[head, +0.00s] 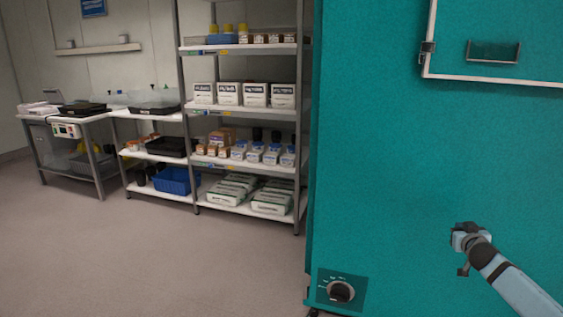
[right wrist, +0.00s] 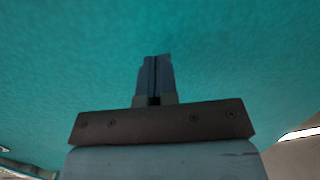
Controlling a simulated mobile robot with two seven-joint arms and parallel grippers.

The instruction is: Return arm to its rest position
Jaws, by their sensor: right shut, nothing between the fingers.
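My right gripper (head: 463,232) is in front of the large teal chamber (head: 400,180), at the lower right of the head view. In the right wrist view its two fingers (right wrist: 154,75) are together with nothing between them. The teal chamber wall (right wrist: 70,70) fills most of that view behind the fingers. I cannot tell whether the fingertips touch the wall. My left gripper is not in view.
The chamber has a dial (head: 341,291) low on its left and a white-framed panel with a latch (head: 427,47). A shelf rack (head: 246,112) with boxes and bottles stands left of it. A bench (head: 70,118) is further left. The floor (head: 150,255) is clear.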

